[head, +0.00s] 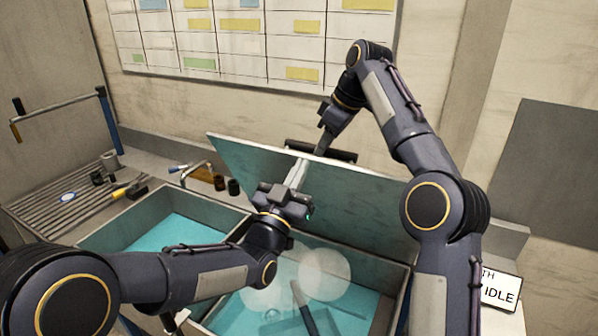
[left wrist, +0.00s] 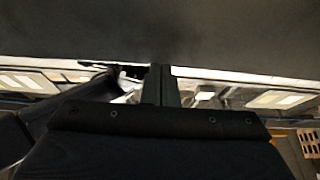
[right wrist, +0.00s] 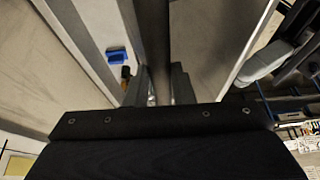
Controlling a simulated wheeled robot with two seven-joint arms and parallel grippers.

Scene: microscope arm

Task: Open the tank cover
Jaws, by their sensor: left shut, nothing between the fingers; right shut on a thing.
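The tank cover (head: 240,160) is a grey-green panel raised steeply at the back of the tank (head: 214,316). A dark bar (head: 340,154), seemingly its handle, shows behind its top edge. My right gripper (head: 321,148) reaches down behind that edge, its tips partly hidden. In the right wrist view it is shut on a dark bar (right wrist: 155,35). My left gripper (head: 298,172) is in front of the cover's inner face, fingers pointing up, shut and empty. In the left wrist view its fingers (left wrist: 161,84) are together below a broad dark surface; I cannot tell whether they touch it.
The tank has blue-green water (head: 180,232) in two basins, and a dark rod (head: 304,308) stands in the right one. A slatted drainboard (head: 62,210) with small tools lies to the left. A sign reading IDLE (head: 498,290) stands at the right. The wall is close behind.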

